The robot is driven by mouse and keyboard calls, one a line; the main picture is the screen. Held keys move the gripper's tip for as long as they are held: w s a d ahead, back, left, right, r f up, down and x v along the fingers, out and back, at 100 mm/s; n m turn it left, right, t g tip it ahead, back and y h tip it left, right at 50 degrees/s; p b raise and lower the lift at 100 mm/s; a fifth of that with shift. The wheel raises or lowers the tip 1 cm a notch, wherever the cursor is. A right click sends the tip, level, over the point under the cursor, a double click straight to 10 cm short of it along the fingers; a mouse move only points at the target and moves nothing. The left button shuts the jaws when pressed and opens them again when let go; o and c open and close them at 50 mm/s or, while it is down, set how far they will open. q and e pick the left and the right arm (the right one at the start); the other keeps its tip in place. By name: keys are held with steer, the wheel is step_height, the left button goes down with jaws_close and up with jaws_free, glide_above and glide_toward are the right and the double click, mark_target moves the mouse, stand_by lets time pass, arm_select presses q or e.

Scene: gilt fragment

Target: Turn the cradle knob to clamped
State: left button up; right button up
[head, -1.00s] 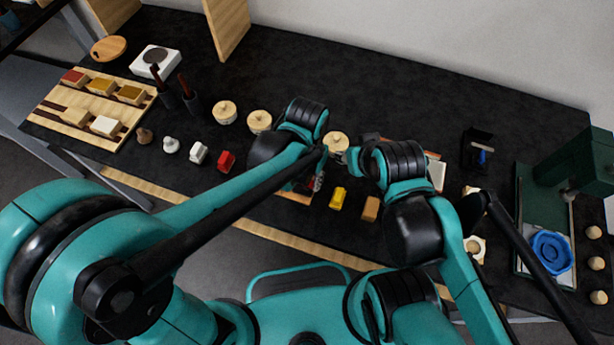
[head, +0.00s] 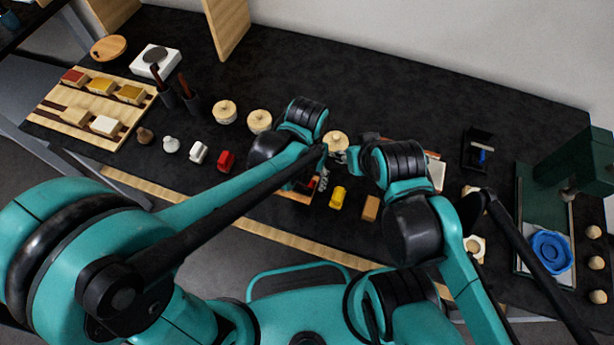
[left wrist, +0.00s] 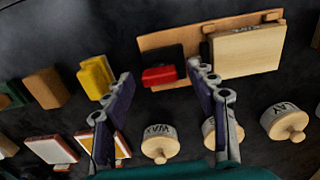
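The cradle (left wrist: 175,42) is a flat wooden base seen in the left wrist view, carrying a pale wooden block (left wrist: 248,52) and a black part (left wrist: 160,55) with a red knob (left wrist: 158,76) at its near edge. In the head view the cradle's base (head: 297,196) is mostly hidden under my left arm. My left gripper (left wrist: 161,76) is open, its fingers on either side of the red knob and apart from it; it also shows in the head view (head: 323,173). My right gripper (head: 343,157) is close beside it, and its fingers are too small to read.
A yellow piece (left wrist: 96,76) and a wooden block (left wrist: 45,88) stand beside the cradle. Several round lidded wooden pots, including one marked WAX (left wrist: 160,142), line the opposite side. A green press (head: 585,160) stands at the far right. The back middle of the table is clear.

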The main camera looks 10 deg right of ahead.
mark_target(307, 181)
arm_select(q)
steer(key=shift+r, duration=0.1)
step_height(307, 181, up, 12)
stand_by(0.5)
stand_by(0.4)
steer(key=a+f+n+t, duration=0.2)
steer(key=a+n+t, duration=0.4)
steer(key=a, duration=1.9)
steer(key=shift+s+t, duration=0.35)
steer(key=shift+t, duration=0.25)
